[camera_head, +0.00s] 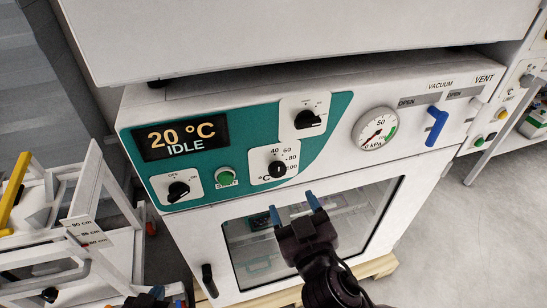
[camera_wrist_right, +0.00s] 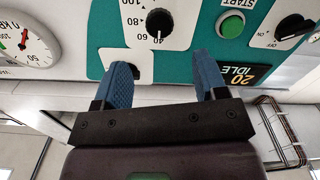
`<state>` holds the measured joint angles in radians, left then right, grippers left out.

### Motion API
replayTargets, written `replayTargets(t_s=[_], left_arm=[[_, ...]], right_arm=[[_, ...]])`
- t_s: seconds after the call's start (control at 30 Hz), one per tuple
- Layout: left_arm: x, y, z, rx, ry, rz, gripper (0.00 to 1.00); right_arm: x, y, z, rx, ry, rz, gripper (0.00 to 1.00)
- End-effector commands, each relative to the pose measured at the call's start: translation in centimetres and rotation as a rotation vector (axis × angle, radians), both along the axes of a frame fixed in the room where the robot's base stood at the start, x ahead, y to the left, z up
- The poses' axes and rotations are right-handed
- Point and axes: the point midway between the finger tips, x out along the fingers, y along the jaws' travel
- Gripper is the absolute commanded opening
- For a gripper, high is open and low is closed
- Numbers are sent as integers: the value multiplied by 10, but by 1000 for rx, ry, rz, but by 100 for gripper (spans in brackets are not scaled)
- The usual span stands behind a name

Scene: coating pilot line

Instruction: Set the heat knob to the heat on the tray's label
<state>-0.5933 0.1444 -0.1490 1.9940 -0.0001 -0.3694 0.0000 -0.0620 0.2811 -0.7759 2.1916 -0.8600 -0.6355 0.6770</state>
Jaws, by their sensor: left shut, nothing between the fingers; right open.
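The heat knob (camera_head: 277,168) is a black dial on a white plate with a °C scale of 40, 60, 80 and 100. In the right wrist view the knob (camera_wrist_right: 159,22) appears upside down, its white mark near the 40 side. My right gripper (camera_head: 295,208) is open and empty, its blue fingertips below the knob in the head view and apart from it. In the wrist view the right gripper (camera_wrist_right: 165,85) has nothing between its fingers. My left gripper (camera_head: 168,298) is partly cut off at the bottom edge, shut and empty. I see no readable tray label.
The oven display (camera_head: 181,137) reads 20 °C, IDLE. A green start button (camera_head: 226,177), two other black knobs, a vacuum gauge (camera_head: 376,129) and a blue lever (camera_head: 436,126) share the front. A white cart (camera_head: 110,245) stands left. Racks show through the oven window.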

Motion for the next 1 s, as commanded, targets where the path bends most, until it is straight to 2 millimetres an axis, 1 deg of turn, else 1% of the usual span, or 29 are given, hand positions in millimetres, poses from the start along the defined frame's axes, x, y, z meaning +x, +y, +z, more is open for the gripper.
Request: replayTargets(t_s=[0.07, 0.17, 0.27, 0.7, 0.83, 1.0], left_arm=[[1, -1, 1, -1, -1, -1, 0], [-5, -1, -1, -3, 9, 1, 0], [-11, 0, -3, -3, 22, 5, 0], [-4, 0, 8, -3, 8, 4, 0], [-2, 0, 11, -2, 3, 2, 0], [0, -1, 13, -3, -1, 1, 0]], right_arm=[[2, 0, 0, 17, 6, 0, 66], [8, 2, 0, 19, 7, 0, 66], [19, 6, 1, 17, 5, 1, 66], [83, 27, 1, 18, 6, 1, 66], [95, 31, 0, 18, 7, 1, 66], [102, 33, -1, 18, 8, 0, 66]])
